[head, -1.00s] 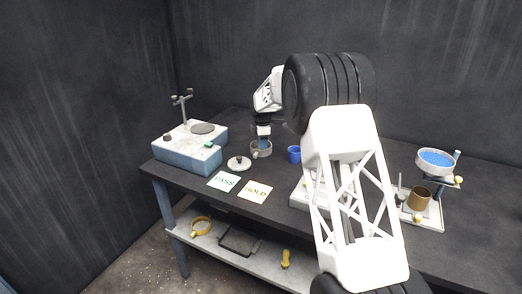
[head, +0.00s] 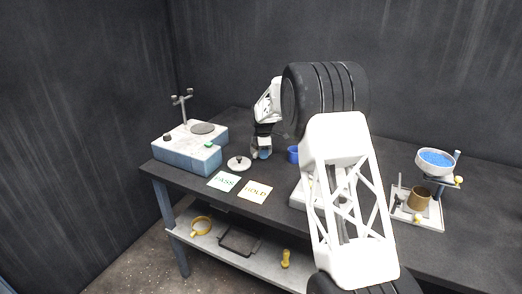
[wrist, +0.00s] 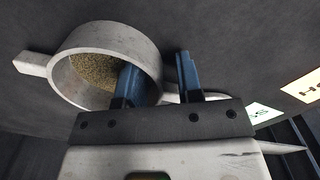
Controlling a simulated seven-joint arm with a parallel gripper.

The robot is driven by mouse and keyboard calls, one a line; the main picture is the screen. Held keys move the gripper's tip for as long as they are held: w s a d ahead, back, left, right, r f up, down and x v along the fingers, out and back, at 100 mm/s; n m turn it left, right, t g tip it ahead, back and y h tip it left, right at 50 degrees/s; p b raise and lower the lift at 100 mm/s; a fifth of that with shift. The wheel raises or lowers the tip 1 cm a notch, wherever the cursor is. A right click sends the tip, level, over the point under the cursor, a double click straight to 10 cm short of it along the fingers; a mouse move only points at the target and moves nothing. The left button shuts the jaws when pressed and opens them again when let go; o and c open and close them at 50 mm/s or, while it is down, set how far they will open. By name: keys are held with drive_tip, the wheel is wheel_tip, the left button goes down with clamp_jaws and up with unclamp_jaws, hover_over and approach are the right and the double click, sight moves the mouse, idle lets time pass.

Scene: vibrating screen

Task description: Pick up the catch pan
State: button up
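The catch pan (wrist: 72,75) is a round pale grey pan with a stubby handle on its left and tan grains inside, at the upper left of the wrist view. My gripper (wrist: 157,62) is open, with blue fingers. One finger overlaps the pan's inside and the other stands to the right, outside its rim, so the right wall shows between them. I cannot tell how deep the fingers reach or whether they touch.
A blue cup (head: 293,154) is close on the right. A blue-sided machine (head: 187,158) stands left. A stand with a blue-filled bowl (head: 435,170) is far right.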

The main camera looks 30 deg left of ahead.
clamp_jaws()
drive_tip(key=shift+r, duration=0.1)
idle(0.4)
drive_tip(key=shift+r, duration=1.75)
drive_tip(key=shift+s+d+r, duration=0.2)
drive_tip(key=shift+s+d, duration=1.35)
drive_tip(key=shift+s, duration=0.6)
drive_tip(key=shift+s+d+r, duration=0.25)
drive_tip(key=shift+s+d, duration=1.35)
drive_tip(key=shift+s, duration=0.55)
drive_tip(key=shift+s+d+r, duration=0.2)
drive_tip(key=shift+s+d, duration=1.35)
drive_tip(key=shift+s, duration=0.6)
